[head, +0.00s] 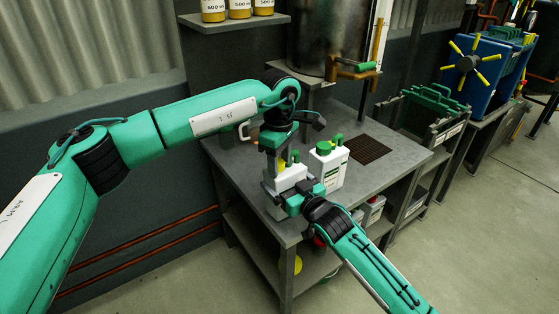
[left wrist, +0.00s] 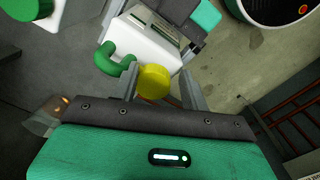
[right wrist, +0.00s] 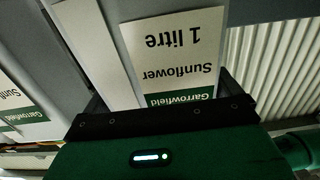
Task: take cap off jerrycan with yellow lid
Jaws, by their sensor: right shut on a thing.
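The white jerrycan with the yellow lid (head: 288,178) stands near the front edge of the grey table, partly hidden by my grippers. Its yellow cap (left wrist: 153,82) and green handle (left wrist: 114,60) show in the left wrist view. My left gripper (left wrist: 160,88) is over the can's top, its open fingers on either side of the cap, with a small gap at the right finger. My right gripper (head: 299,196) is shut on the can's body from the front. In the right wrist view, the can's label (right wrist: 175,50) appears upside down between the fingers and reads "Sunflower 1 litre".
A second white jerrycan with a green lid (head: 328,165) stands close by on the right. A dark grate (head: 367,149) is set in the table (head: 395,160) further right. A metal vessel with a tap (head: 352,70) stands behind. Bottles with yellow contents (head: 240,8) stand on a wall shelf.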

